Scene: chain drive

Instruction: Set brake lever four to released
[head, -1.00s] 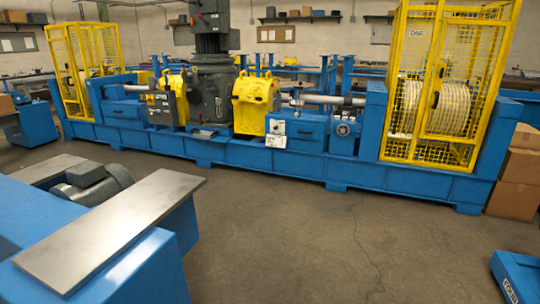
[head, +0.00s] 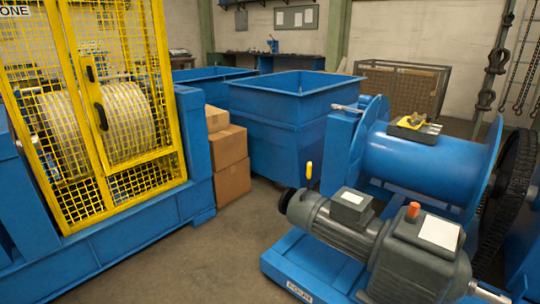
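A lever with a yellow grip (head: 309,171) stands roughly upright near the left end of a grey motor (head: 335,222). My gripper is not in view.
A blue drum (head: 415,165) with a large dark chain (head: 505,190) stands behind the motor. A yellow mesh cage (head: 85,205) marked ONE is at left. Cardboard boxes (head: 233,182) and a blue bin (head: 285,110) stand between. Grey floor (head: 215,265) is clear in front.

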